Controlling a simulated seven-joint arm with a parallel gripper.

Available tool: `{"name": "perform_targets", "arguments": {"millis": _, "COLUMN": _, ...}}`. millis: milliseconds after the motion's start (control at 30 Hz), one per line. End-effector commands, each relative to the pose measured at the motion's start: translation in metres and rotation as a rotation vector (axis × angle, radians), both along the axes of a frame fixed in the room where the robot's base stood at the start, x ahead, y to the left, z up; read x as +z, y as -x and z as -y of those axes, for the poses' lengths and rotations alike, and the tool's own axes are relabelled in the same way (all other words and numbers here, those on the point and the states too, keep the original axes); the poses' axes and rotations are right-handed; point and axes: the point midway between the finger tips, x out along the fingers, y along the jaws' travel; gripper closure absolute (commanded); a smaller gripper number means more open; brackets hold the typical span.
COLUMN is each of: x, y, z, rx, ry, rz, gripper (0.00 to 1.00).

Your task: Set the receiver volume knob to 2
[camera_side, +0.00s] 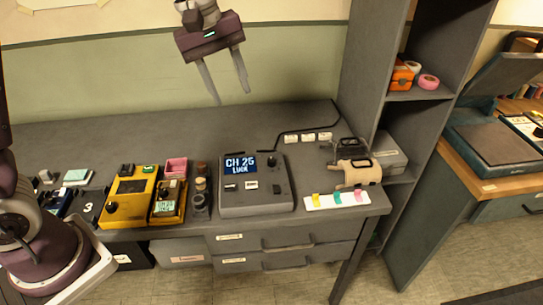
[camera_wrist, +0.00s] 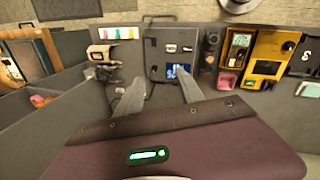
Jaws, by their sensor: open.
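I cannot read any scale or setting, nor tell which is the volume knob. My gripper (camera_side: 232,97) hangs above and behind the receiver, fingers apart, touching nothing. In the wrist view the receiver (camera_wrist: 170,32) appears upside down beyond my open fingers (camera_wrist: 158,92). The fingers partly cover the view near its screen.
Left of the receiver are black cylinders (camera_side: 200,185) and a yellow device (camera_side: 130,198). Right are a beige-and-dark device (camera_side: 358,172) and a white strip with coloured tabs (camera_side: 337,199). A tall grey shelf (camera_side: 420,110) borders the right end. The bench behind the receiver is mostly clear.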

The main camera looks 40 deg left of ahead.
Motion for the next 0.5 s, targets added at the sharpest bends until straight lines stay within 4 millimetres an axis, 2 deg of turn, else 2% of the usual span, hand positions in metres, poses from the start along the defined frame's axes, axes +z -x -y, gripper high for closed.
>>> {"name": "perform_targets", "arguments": {"millis": 33, "x": -0.031, "y": -0.032, "z": -0.001, "rx": 0.104, "ry": -0.003, "rz": -0.062, "gripper": 0.55}}
{"name": "perform_targets", "arguments": {"millis": 100, "x": -0.074, "y": -0.070, "z": -0.002, "rx": 0.254, "ry": -0.013, "rz": -0.122, "gripper": 0.55}}
{"name": "perform_targets", "arguments": {"millis": 200, "x": -0.132, "y": -0.105, "z": 0.000, "rx": 0.414, "ry": -0.044, "rz": -0.181, "gripper": 0.55}}
{"name": "perform_targets", "arguments": {"millis": 300, "x": -0.174, "y": -0.121, "z": 0.003, "rx": 0.508, "ry": -0.074, "rz": -0.213, "gripper": 0.55}}
{"name": "perform_targets", "arguments": {"millis": 500, "x": -0.210, "y": -0.128, "z": 0.006, "rx": 0.562, "ry": -0.091, "rz": -0.230, "gripper": 0.55}}
